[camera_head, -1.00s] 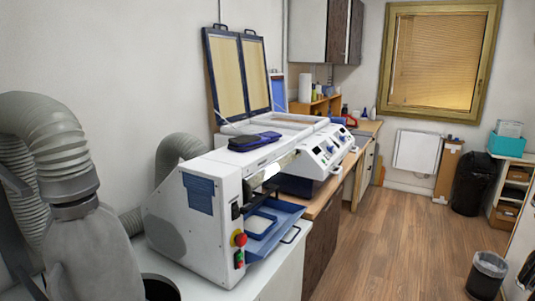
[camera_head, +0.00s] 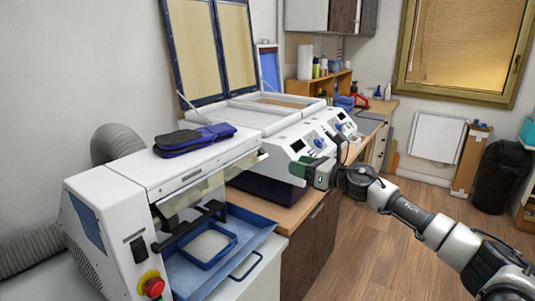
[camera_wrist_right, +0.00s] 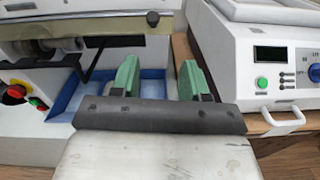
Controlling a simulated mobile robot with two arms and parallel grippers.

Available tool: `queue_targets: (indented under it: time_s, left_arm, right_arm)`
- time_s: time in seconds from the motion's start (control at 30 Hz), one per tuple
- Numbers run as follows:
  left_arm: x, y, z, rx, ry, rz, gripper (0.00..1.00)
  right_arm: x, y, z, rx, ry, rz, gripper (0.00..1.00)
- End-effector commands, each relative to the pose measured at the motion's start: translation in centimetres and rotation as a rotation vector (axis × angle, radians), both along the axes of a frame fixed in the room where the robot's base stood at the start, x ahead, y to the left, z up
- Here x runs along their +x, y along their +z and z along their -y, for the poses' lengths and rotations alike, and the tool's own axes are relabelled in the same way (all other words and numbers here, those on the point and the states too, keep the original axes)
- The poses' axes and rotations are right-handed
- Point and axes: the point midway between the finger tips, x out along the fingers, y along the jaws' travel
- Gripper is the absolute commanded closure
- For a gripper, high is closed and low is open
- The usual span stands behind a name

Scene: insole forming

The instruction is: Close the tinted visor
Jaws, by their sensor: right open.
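The tinted visor (camera_head: 210,187) is a see-through, brownish panel along the front of the white machine (camera_head: 120,235). It sticks out from under the machine's top edge, raised above the blue tray, and the opening below it is uncovered. In the right wrist view the visor (camera_wrist_right: 110,30) runs across the upper left. My right gripper (camera_head: 309,171) has green fingers and is to the right of the visor, apart from it. In the right wrist view the gripper (camera_wrist_right: 157,78) is open with nothing between its fingers. My left gripper is out of view.
A blue tray (camera_head: 262,233) juts from the machine's opening, with a smaller blue frame (camera_head: 209,245) in it. Dark blue insoles (camera_head: 192,139) lie on top. A second white machine (camera_head: 325,140) stands farther right under a raised two-pane lid. The wooden floor (camera_head: 370,270) is clear.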

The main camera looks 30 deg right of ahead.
Motion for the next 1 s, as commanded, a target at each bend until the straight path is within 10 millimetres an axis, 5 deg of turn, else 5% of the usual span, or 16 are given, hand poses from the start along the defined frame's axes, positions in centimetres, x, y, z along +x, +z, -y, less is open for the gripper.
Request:
queue_targets:
  time_s: [0.1,0.33,0.7,1.0]
  left_arm:
    - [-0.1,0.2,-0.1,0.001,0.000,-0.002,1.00]
    - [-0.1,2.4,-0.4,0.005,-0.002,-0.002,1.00]
    - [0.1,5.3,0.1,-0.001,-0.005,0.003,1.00]
    - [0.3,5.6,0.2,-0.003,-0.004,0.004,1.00]
  right_arm:
    - [-0.2,1.8,-0.5,-0.083,0.023,0.031,0.55]
    - [2.2,2.5,-1.6,-0.086,0.024,0.038,0.55]
    - [8.2,2.1,-4.0,-0.082,0.022,0.035,0.55]
    - [9.6,1.8,-4.6,-0.086,0.023,0.033,0.55]
